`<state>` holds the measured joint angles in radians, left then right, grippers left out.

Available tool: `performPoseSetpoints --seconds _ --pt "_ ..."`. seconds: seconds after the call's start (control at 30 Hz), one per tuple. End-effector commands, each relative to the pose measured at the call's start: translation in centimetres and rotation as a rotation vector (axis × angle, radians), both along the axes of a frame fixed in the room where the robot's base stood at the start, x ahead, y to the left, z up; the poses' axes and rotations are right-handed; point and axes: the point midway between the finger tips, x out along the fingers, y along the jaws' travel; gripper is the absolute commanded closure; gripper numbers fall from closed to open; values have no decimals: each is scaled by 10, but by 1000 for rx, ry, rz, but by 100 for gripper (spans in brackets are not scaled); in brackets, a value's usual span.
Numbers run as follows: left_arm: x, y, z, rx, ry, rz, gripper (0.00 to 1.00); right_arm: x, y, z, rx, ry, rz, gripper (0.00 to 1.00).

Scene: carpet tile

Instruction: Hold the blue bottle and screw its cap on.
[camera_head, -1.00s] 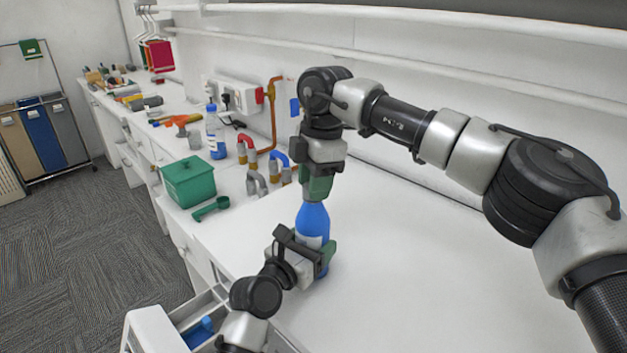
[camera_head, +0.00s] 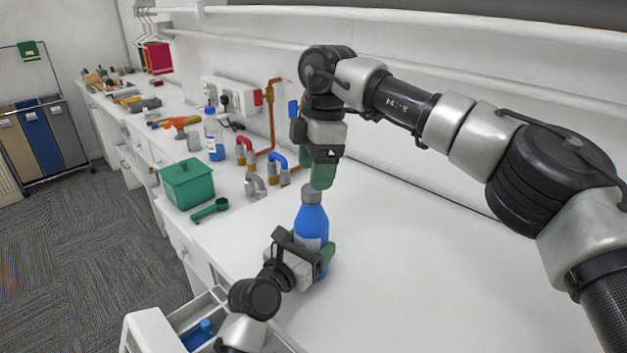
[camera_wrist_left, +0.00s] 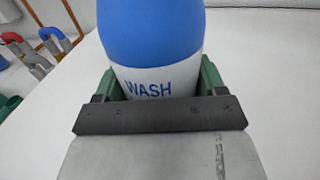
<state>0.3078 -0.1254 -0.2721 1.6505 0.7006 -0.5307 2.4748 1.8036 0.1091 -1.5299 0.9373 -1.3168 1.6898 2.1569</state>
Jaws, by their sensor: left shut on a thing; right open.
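The blue bottle (camera_head: 312,224) stands upright on the white bench, with a grey cap (camera_head: 312,193) on its neck. My left gripper (camera_head: 320,258) is shut around the bottle's lower body. In the left wrist view the bottle (camera_wrist_left: 152,35) sits between the green fingers of my left gripper (camera_wrist_left: 155,85), above a white label reading "WASH". My right gripper (camera_head: 322,174) is open, pointing down just above the cap. Its green fingertips are close to the cap top; whether they touch it I cannot tell. The cap is outside the left wrist view.
A green lidded box (camera_head: 188,183) and a green scoop (camera_head: 210,210) lie left of the bottle. Pipe fittings (camera_head: 276,172) stand behind them by the wall. Another clear-and-blue bottle (camera_head: 214,138) is further back. The bench right of the bottle is clear.

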Motion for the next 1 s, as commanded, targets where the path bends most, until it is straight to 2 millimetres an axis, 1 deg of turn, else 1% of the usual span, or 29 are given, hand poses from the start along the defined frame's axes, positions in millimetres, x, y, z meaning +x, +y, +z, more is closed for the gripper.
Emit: performPoseSetpoints --seconds 0.03,0.2,0.3,0.4,0.53,0.8,0.83,1.0 --pt "0 0 0 1 -1 0 96 1 -1 13 2 -3 -1 32" --pt "0 0 0 1 -1 0 96 2 -5 49 2 -2 -2 32" --pt "0 0 0 1 -1 0 96 2 -8 66 2 -2 -3 32" --pt "0 0 0 1 -1 0 96 3 -9 77 1 -1 -2 32" --pt "0 0 0 1 -1 0 96 3 -10 84 2 0 -2 32" --pt "0 0 0 1 -1 1 96 3 -11 85 2 1 -1 32" --pt "0 0 0 1 -1 1 28 3 -11 85 2 1 -1 32" --pt "0 0 0 1 -1 1 2 3 -11 85 2 1 -1 32"
